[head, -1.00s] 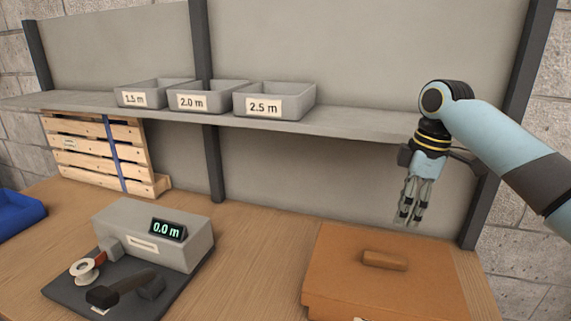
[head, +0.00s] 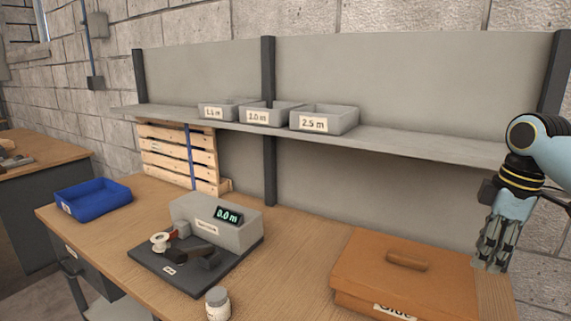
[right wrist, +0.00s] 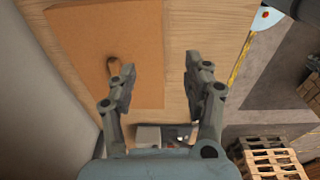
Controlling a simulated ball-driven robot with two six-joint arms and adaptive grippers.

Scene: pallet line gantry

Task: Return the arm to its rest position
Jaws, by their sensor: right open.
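My right gripper (head: 491,262) hangs pointing down at the right edge of the head view, beside the right end of the orange-brown lidded box (head: 440,284). In the right wrist view its two fingers (right wrist: 158,80) are spread apart with nothing between them. The box lid with its wooden handle (right wrist: 114,66) lies below and to the left there, apart from the fingers. The right arm enters from the right edge in the head view. My left gripper is not in view.
A shelf (head: 420,148) with grey bins (head: 335,121) runs along the back. A grey meter device (head: 232,238) reading 0.0 m, a white bottle (head: 217,304), a blue tray (head: 93,200) and a slatted pallet (head: 178,158) stand on the bench. Bench front-middle is mostly clear.

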